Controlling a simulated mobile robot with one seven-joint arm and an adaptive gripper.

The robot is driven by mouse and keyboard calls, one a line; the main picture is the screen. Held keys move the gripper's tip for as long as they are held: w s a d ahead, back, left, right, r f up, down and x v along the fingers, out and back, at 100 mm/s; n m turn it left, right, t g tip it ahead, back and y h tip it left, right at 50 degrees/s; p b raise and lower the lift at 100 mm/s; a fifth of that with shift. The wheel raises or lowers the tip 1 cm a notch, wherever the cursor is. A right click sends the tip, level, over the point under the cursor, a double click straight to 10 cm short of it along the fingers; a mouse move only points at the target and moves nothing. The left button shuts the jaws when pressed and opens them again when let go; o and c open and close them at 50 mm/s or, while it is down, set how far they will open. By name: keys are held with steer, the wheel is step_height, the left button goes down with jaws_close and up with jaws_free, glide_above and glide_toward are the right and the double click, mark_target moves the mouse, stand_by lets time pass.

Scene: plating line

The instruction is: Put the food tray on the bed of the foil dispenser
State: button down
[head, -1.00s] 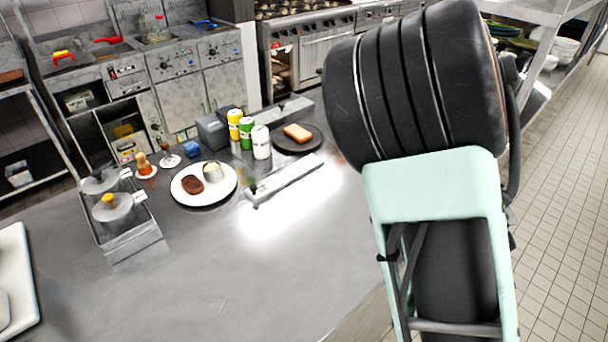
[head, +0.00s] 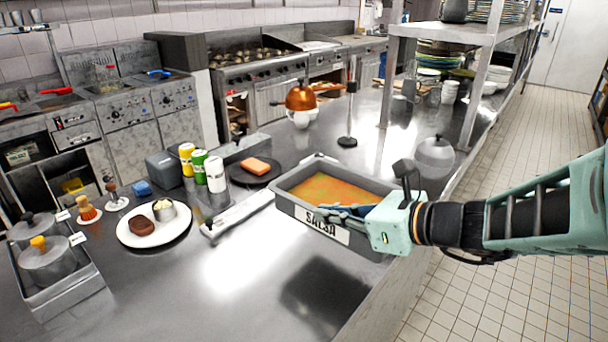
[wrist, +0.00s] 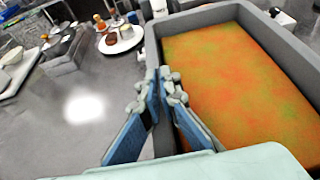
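The food tray (head: 290,207) is a grey rectangular pan of orange food with a "SALSA" label. It is tilted slightly and appears raised above the counter, with a dark shadow below. My gripper (head: 345,211) is at its near long wall; in the wrist view the blue fingers (wrist: 168,75) lie on either side of the tray wall (wrist: 152,50), closed on it. A long, low metal bar with dark end fittings (head: 240,213) lies on the counter just left of the tray; it may be part of the foil dispenser, but I cannot tell. No bed is clearly visible.
A lidded pot rack (head: 60,280) stands far left. The front counter is clear.

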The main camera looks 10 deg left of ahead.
mark_target(299, 208)
steer(key=x, duration=0.3)
steer(key=w+x, duration=0.1)
steer(key=x, duration=0.2)
steer(key=d+b+x, duration=0.1)
steer(key=x, duration=0.3)
steer(key=shift+w+f, duration=0.25)
steer(key=shift+f, duration=0.05)
steer(key=w+a+f, duration=0.2)
steer(key=f, duration=0.1)
steer(key=w+a+f+b, duration=0.1)
steer(key=f, duration=0.1)
steer(key=shift+w+f, duration=0.1)
steer(key=shift+f, duration=1.6)
steer(key=shift+f+b, duration=0.15)
steer(key=shift+b, duration=0.25)
steer(key=c, duration=2.2)
jaws_free()
steer(key=shift+o, duration=0.2)
